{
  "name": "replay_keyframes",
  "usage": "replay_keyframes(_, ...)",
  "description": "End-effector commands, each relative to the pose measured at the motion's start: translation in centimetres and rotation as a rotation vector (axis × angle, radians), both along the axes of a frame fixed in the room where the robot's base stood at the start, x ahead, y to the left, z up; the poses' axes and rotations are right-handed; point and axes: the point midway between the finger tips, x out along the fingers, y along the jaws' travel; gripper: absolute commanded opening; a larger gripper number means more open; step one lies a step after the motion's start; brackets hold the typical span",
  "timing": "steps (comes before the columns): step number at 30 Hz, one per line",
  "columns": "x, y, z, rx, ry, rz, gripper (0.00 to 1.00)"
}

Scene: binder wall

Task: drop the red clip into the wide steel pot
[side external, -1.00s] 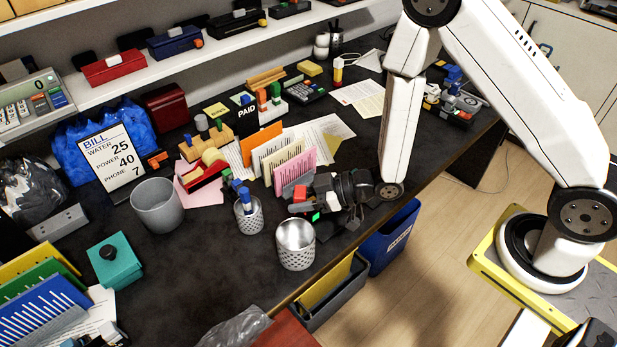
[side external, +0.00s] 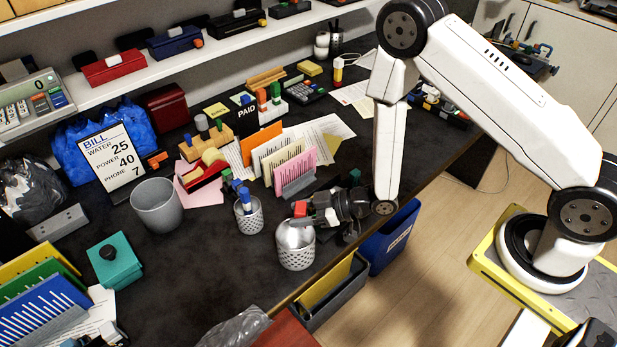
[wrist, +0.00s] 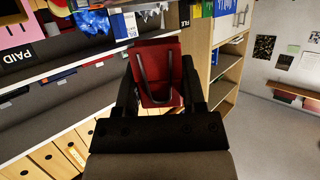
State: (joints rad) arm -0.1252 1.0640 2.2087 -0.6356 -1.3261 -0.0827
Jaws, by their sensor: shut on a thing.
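The red clip (side external: 300,209) is held in my gripper (side external: 307,213). In the wrist view the red clip (wrist: 174,61), with dark wire handles, sits between the two black fingers of my gripper (wrist: 160,70). The wide steel pot (side external: 297,256), with a perforated lower wall, stands upright on the dark desk near its front edge. In the side view my gripper and the clip are at the pot's upper rim and hide part of its opening. The exact height of the clip above the pot is hard to tell.
A narrower mesh cup (side external: 250,220) with blue items stands left of the pot. A pink card (side external: 295,172) in a file rack stands behind my gripper. A grey bin (side external: 157,207) and a teal box (side external: 114,264) are further left. The desk before the bin is clear.

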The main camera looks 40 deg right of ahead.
Motion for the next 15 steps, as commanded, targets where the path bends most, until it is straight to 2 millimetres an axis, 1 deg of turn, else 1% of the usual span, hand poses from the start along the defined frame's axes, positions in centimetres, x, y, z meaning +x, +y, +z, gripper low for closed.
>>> replay_keyframes(1, 0.0, 0.0, 0.02, 0.0, 0.0, 0.0, 0.61)
replay_keyframes(2, 0.0, 0.0, 0.02, 0.0, 0.0, 0.0, 0.71)
replay_keyframes(3, 0.0, 0.0, 0.02, 0.0, 0.0, 0.0, 0.84)
replay_keyframes(4, 0.0, 0.0, 0.02, 0.0, 0.0, 0.0, 0.93)
replay_keyframes(15, -0.07, -0.08, 0.06, -0.001, 0.001, 0.0, 0.93)
